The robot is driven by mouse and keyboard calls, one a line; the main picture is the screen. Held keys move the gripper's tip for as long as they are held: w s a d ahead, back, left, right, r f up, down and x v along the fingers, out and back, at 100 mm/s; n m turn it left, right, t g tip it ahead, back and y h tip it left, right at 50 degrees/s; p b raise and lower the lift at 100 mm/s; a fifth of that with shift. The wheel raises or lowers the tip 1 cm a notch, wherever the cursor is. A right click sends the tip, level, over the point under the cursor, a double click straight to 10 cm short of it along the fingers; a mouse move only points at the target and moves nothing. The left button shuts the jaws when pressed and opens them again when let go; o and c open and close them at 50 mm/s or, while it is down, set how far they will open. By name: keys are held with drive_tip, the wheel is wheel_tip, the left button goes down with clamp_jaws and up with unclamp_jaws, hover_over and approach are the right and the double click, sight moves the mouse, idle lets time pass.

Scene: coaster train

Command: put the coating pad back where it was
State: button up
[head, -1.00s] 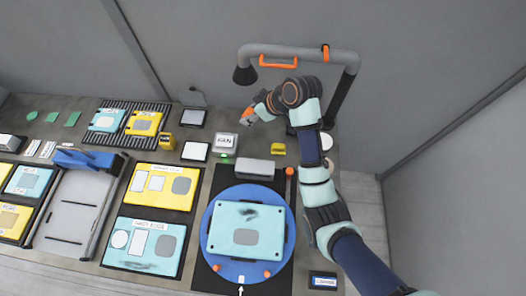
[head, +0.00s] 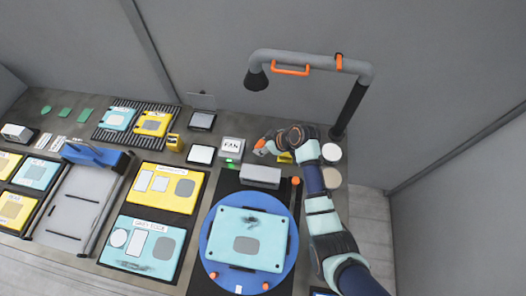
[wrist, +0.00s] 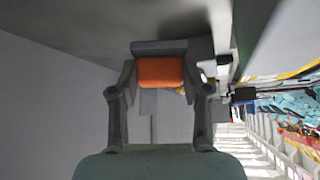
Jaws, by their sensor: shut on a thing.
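My gripper (head: 268,143) is shut on an orange block with a grey part, which looks like the coating pad (head: 260,147). In the wrist view the orange block (wrist: 161,72) sits between the two fingers, with a wider grey piece just beyond it. In the head view my gripper is right of the white FAN box (head: 232,146) and behind the grey block (head: 261,175). I cannot tell its height above the table. A yellow object (head: 284,158) shows partly hidden beside my gripper.
A teal panel (head: 262,229) lies on the blue turntable (head: 212,258) in front. A grey overhead pipe (head: 300,56) with an orange handle and a dark lamp-like cone (head: 256,80) stands behind. Teal and yellow panels lie to the left. Two round pale discs stand right of my arm.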

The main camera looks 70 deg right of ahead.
drive_tip(key=shift+f+b, duration=0.35)
drive_tip(key=shift+f, duration=1.75)
drive_tip(key=shift+f, duration=0.1)
drive_tip(key=shift+f, duration=0.15)
drive_tip(key=o, duration=1.3)
drive_tip(key=shift+r, duration=0.4)
drive_tip(key=p+v, duration=0.2)
drive_tip(key=v, duration=1)
drive_tip(key=shift+s+f, duration=0.1)
drive_tip(key=shift+f, duration=0.05)
